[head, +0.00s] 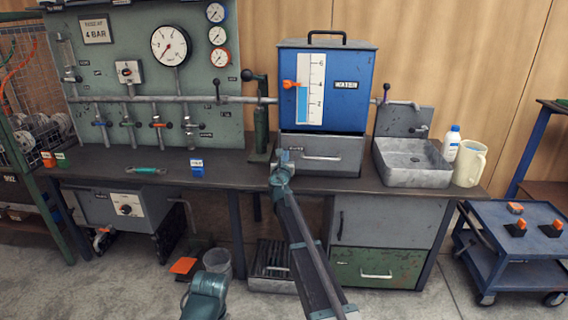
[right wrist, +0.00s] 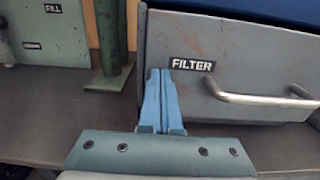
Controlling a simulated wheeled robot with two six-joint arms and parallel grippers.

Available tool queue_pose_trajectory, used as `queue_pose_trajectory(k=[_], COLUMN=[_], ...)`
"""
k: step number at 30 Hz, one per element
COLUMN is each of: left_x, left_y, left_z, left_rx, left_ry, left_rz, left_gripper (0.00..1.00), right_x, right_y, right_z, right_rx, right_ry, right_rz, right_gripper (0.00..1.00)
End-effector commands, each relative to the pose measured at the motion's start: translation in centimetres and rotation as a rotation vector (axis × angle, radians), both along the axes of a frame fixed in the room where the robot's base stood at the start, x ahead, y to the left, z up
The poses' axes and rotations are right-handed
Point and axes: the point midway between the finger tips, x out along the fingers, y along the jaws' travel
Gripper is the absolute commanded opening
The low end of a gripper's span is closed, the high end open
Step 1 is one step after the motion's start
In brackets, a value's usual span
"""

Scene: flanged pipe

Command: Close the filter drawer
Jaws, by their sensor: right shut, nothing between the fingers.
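The grey filter drawer (head: 330,168) sits under the blue water tank on the workbench, with a metal bar handle (head: 322,157) on its front. In the right wrist view the drawer front (right wrist: 240,60) carries a FILTER label (right wrist: 192,64) and the handle (right wrist: 262,98) to its right. How far the drawer stands out is hard to tell. My right gripper (head: 282,156) is at the left end of the drawer front. Its blue fingers (right wrist: 160,85) are shut together and empty, just left of the label; contact with the front cannot be told.
The blue water tank (head: 350,90) stands above the drawer. A green post (head: 261,130) rises close left of the gripper. A grey sink (head: 412,165) is to the right.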

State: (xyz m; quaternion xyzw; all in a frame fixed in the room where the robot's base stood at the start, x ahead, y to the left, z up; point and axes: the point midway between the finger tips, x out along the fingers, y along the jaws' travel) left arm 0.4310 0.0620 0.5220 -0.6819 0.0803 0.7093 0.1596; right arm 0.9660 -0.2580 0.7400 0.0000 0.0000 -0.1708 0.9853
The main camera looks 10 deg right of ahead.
Motion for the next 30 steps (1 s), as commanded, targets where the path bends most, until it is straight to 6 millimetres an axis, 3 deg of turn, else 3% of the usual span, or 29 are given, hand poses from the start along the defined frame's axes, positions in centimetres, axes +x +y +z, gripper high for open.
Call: queue_pose_trajectory(k=[6,18,25,30], left_x=[0.0,0.0,0.0,0.0], left_y=[0.0,0.0,0.0,0.0], left_z=[0.0,0.1,0.1,0.1], left_rx=[0.0,0.0,0.0,0.0], left_ry=[0.0,0.0,0.0,0.0], left_rz=[0.0,0.0,0.0,0.0], left_gripper=[0.99,0.99,0.99,0.99], right_x=[1.7,2.3,2.3,1.0], right_y=[-0.6,-0.9,-0.9,-0.5], right_z=[0.0,0.1,0.1,0.1], right_rx=[0.0,-0.001,-0.002,-0.002], right_ry=[0.0,-0.001,0.0,0.0], right_rz=[0.0,0.0,-0.001,-0.001], right_gripper=[0.0,0.0,0.0,0.0])
